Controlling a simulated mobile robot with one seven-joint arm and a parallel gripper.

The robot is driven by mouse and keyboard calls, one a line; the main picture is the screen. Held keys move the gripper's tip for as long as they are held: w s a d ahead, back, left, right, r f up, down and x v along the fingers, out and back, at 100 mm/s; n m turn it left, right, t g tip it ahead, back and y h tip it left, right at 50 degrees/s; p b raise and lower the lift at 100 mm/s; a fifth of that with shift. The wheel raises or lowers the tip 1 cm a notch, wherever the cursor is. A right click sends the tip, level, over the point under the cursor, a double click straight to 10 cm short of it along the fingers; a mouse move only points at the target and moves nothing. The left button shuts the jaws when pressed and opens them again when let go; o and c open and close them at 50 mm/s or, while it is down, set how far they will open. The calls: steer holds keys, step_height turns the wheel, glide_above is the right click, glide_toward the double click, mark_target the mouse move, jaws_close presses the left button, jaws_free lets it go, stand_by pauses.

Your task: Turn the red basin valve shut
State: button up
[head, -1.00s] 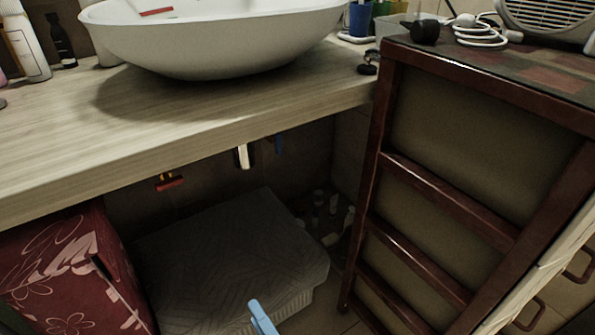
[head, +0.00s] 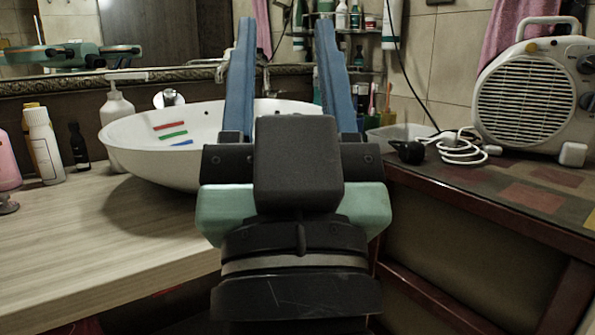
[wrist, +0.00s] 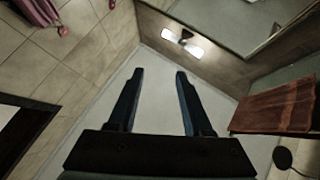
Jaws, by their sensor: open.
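The white basin (head: 165,160) stands on the wooden counter, with red, green and blue strips inside it. The red valve below the counter cannot be made out clearly now; the counter and my arm cover most of that area. My gripper (head: 284,25) is raised upright in the middle of the head view, in front of the basin's right part. Its two blue fingers are wide apart with nothing between them. In the wrist view my open gripper (wrist: 160,72) points up toward the ceiling, touching nothing.
The wooden counter (head: 110,235) has bottles (head: 42,145) at its left. At right, a dark cabinet carries a white heater (head: 525,100) and a coiled white cable (head: 460,147). A wall lamp (wrist: 182,42) shows in the wrist view.

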step_height(320, 180, up, 41)
steer(key=s+t+h+p, duration=0.1)
steer(key=s+p, duration=0.1)
steer(key=p, duration=3.6)
steer(key=shift+s+d+f, duration=0.15)
steer(key=shift+s+d, duration=0.05)
steer(key=shift+d, duration=0.1)
